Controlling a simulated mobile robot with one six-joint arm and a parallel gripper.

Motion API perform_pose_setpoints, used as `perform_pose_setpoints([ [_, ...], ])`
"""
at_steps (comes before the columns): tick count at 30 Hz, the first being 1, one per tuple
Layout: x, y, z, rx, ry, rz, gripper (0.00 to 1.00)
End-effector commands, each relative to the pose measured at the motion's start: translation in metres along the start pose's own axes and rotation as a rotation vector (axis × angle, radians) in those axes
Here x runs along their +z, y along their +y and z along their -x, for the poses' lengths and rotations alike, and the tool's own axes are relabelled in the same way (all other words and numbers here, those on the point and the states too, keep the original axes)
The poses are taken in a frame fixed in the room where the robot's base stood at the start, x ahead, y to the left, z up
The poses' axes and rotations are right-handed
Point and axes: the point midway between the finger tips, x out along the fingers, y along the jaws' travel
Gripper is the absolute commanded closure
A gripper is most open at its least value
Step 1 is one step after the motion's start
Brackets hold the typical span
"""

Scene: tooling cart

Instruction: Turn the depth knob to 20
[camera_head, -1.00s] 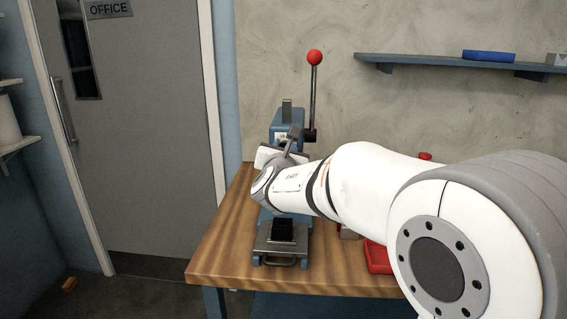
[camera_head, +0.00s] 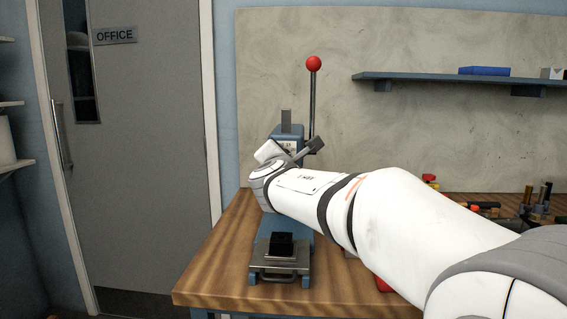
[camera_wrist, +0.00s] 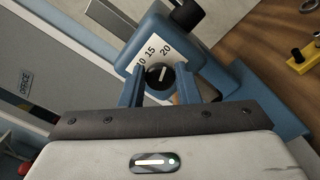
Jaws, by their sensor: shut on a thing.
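The depth knob (camera_wrist: 159,76) is small, round and black with a white pointer line. It sits on the blue press (camera_wrist: 240,100) below a white scale plate (camera_wrist: 148,54) marked 10, 15 and 20. The pointer points up, roughly between 15 and 20; its exact reading is hard to tell. My gripper (camera_wrist: 160,88) has its two blue fingers on either side of the knob and is shut on it. In the head view the press (camera_head: 287,130) stands on the bench, and my wrist hides the knob and fingertips.
The press has a lever with a red ball (camera_head: 314,64) and a base plate (camera_head: 281,266) holding a black block (camera_head: 282,244). The wooden bench (camera_head: 215,265) is clear at its left. A wall shelf (camera_head: 440,78) and several tools (camera_head: 500,208) are at the right.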

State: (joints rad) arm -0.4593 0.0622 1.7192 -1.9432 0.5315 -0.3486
Motion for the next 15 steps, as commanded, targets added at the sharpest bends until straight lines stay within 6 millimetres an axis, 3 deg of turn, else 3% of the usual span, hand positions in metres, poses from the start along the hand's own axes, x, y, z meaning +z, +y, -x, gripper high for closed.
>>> perform_pose_setpoints([
  [11, -0.0004, -0.0004, 0.0000, -0.001, 0.001, -0.005, 0.94],
  [12, -0.0004, -0.0004, 0.0000, -0.001, 0.001, -0.005, 0.68],
  [15, -0.0003, -0.0003, 0.0000, -0.001, 0.001, -0.004, 0.60],
])
